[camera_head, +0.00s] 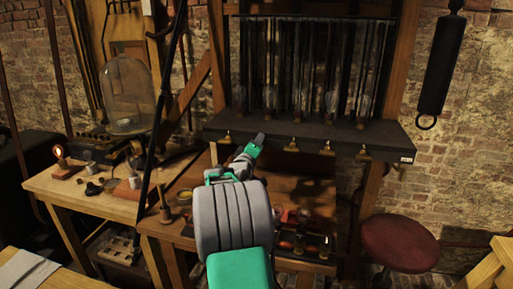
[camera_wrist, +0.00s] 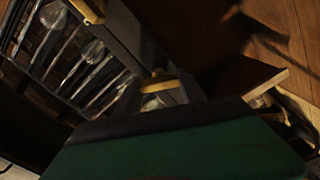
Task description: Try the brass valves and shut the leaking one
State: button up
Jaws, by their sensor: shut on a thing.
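Several brass valves hang in a row under the front of a dark shelf (camera_head: 310,135). The leftmost valve (camera_head: 226,138) is clear of my gripper, as are the middle valve (camera_head: 292,146), another valve (camera_head: 327,151) and the rightmost valve (camera_head: 363,155). My gripper (camera_head: 259,139) is at the second place from the left, shut on the brass valve there, which its fingers mostly hide. In the wrist view a brass valve handle (camera_wrist: 160,84) shows just beyond the green gripper body, and another brass piece (camera_wrist: 88,10) lies at the top. I cannot see which valve leaks.
Tall glass tubes (camera_head: 270,75) stand above the shelf. Below is a wooden bench with small tools (camera_head: 300,240). A glass bell jar (camera_head: 126,95) and small lit lamp (camera_head: 58,153) are on the left table. A red stool (camera_head: 400,242) stands at right.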

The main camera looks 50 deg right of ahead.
jog(key=n, duration=0.5)
jog(key=shift+f, duration=0.1)
jog(key=shift+n, duration=0.3)
dwell(0.4)
jog(key=o, duration=1.4)
jog(key=shift+c, duration=0.2)
jog(key=b+v, duration=0.1)
jog(key=v, duration=0.6)
jog(key=shift+a, duration=0.4)
jog(key=shift+s, duration=0.2)
